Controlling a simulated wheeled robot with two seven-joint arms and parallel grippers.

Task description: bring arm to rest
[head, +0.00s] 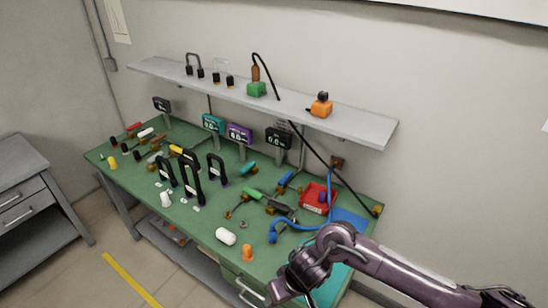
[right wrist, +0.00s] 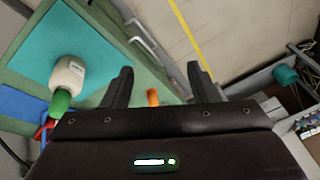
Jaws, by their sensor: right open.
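My right arm (head: 395,266) comes in from the lower right in the head view and reaches over the bench's front right corner. Its fingertips cannot be made out there. In the right wrist view my right gripper (right wrist: 161,84) has its two dark fingers spread wide, with nothing held. An orange piece (right wrist: 152,97) shows between the fingers, farther off on the bench; it looks like the orange piece (head: 247,252) at the front edge in the head view. My left arm and gripper are not in view.
The green bench (head: 130,183) carries many small tools. A red bin (head: 318,198) and a blue hose (head: 292,226) lie near my right arm. A white bottle with a green cap (right wrist: 68,74) is left of the fingers. A shelf (head: 350,124) runs above. Floor in front is clear.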

